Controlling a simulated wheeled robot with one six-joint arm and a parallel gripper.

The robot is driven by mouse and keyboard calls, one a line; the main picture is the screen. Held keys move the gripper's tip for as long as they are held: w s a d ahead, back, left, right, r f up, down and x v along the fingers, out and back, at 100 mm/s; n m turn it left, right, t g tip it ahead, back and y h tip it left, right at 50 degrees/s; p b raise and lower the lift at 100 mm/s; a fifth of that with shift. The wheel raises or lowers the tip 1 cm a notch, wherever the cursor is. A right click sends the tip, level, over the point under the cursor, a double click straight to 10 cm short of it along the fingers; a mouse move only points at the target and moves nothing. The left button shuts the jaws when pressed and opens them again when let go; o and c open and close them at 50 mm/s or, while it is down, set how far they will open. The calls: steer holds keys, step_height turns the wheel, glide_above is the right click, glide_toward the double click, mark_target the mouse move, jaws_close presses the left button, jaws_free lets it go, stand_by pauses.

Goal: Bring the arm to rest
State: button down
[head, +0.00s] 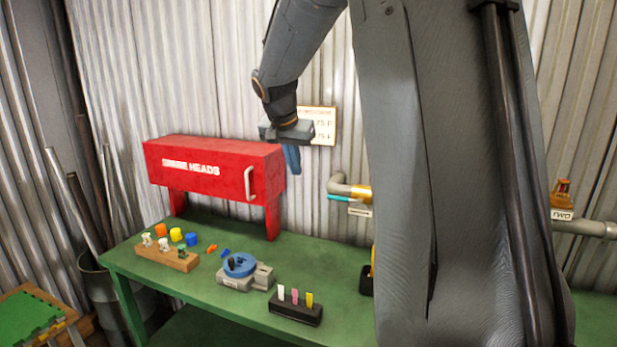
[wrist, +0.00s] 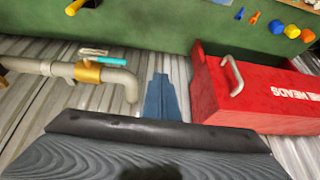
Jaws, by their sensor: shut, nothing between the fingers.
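My gripper (head: 291,158) hangs from my arm above the green bench, in front of the corrugated wall and beside the right end of the red box. Its blue fingers are together with nothing between them. In the wrist view the fingers (wrist: 161,97) show as one blue shape, between the pipe and the red box. The red box (head: 215,168), lettered "HEADS", stands on red legs on the bench and has a pale handle on its front. I see no contact between my gripper and the box.
The green bench (head: 190,287) holds a wooden block (head: 167,257) with small fittings, coloured caps, a blue round fixture (head: 240,265) and a black holder (head: 295,308) with coloured tabs. A pipe (head: 348,188) with a brass collar runs along the wall. A sign (head: 324,126) hangs behind my gripper.

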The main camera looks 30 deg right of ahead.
steer(key=shift+w+a+r, duration=0.15)
steer(key=shift+a+r, duration=0.05)
steer(key=shift+a, duration=0.15)
stand_by(0.3)
steer(key=s+a+f+n+g+y, duration=0.1)
steer(key=s+a+f+n, duration=0.2)
steer(key=s+a+f, duration=0.3)
steer(key=s+a+f+n+y, duration=0.1)
steer(key=s+a+f+n, duration=0.2)
steer(key=s, duration=0.9)
steer(key=s+a+f+n+g+y, duration=0.1)
steer(key=s+a+f+n, duration=0.3)
steer(key=s+a+f, duration=0.5)
step_height(320, 180, down, 3)
steer(key=shift+r+g+y, duration=0.2)
steer(key=shift+g+y, duration=0.1)
steer(key=shift+y, duration=0.2)
